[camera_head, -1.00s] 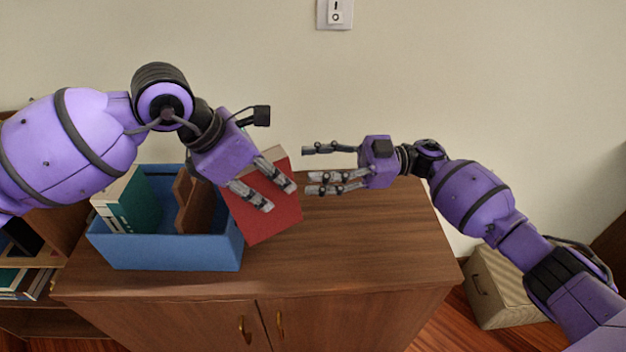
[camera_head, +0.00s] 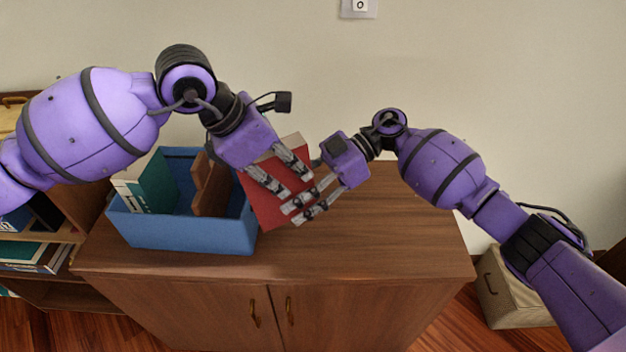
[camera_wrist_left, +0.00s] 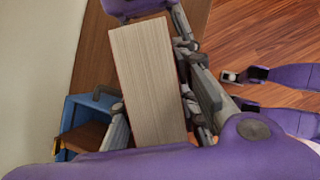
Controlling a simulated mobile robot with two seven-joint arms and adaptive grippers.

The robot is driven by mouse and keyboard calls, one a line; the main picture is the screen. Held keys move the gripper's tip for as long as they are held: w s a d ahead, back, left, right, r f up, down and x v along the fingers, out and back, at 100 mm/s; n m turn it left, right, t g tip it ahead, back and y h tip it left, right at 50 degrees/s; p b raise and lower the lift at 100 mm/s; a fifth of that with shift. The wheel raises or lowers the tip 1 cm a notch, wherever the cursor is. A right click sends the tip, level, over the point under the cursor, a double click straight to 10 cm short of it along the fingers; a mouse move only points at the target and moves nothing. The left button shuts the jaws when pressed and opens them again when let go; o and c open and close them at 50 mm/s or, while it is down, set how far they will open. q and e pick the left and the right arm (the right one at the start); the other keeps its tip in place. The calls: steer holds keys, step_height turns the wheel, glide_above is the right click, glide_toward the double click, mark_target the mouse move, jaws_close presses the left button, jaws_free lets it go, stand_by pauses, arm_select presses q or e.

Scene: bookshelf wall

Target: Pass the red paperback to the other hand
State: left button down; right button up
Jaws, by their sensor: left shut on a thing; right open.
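The red paperback (camera_head: 262,208) is held up beside the blue box, over the cabinet top. My left gripper (camera_head: 294,182) is shut on it from above, with fingers across its red cover. In the left wrist view the paperback (camera_wrist_left: 148,85) shows its pale page edge between the left gripper's fingers (camera_wrist_left: 155,115). My right gripper (camera_head: 298,207) is open at the paperback's lower right side, with two fingers in front of the cover. Its other finger is hidden, and I cannot tell whether it touches the paperback.
The blue box (camera_head: 180,234) stands at the left of the cabinet top (camera_head: 390,240), holding a teal book (camera_head: 152,187) and a brown divider-like piece (camera_head: 210,188). The cabinet's right side is clear. A beige box (camera_head: 512,300) stands on the floor at right.

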arm_select(q)
steer(key=shift+r, duration=0.1)
arm_select(e)
steer(key=shift+x, duration=1.45)
arm_select(q)
steer(key=shift+w, duration=0.1)
arm_select(e)
jaws_close()
arm_select(q)
steer(key=c, duration=1.3)
jaws_free()
arm_select(e)
steer(key=shift+r, duration=0.15)
